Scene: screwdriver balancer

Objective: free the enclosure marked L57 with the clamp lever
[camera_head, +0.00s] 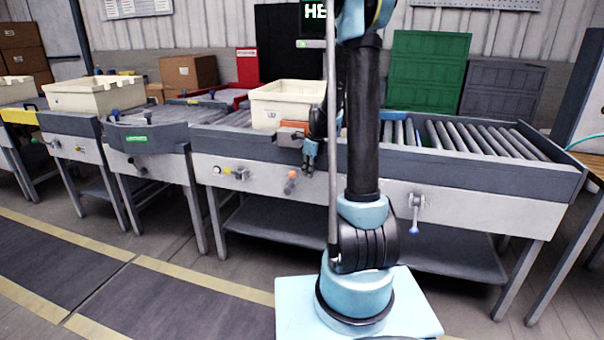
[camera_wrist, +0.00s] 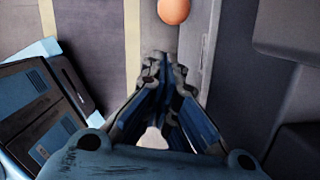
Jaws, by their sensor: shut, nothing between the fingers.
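A cream bin (camera_head: 286,95) sits on the roller bench behind my arm, with a small label I cannot read. I cannot make out the mark L57 anywhere. A lever with an orange ball knob (camera_head: 291,175) is on the front panel of this bench. The orange knob also shows at the top of the wrist view (camera_wrist: 173,10). My gripper (camera_head: 309,172) points down in front of the bench edge, just right of the orange knob. In the wrist view my gripper (camera_wrist: 164,62) has its fingertips together, empty, with the knob apart from them.
A lever with a blue ball (camera_head: 415,230) hangs on the panel right of my arm. Another cream bin (camera_head: 92,97) stands on the left bench. Bare rollers (camera_head: 480,140) lie to the right. The floor mat (camera_head: 150,300) at front left is clear.

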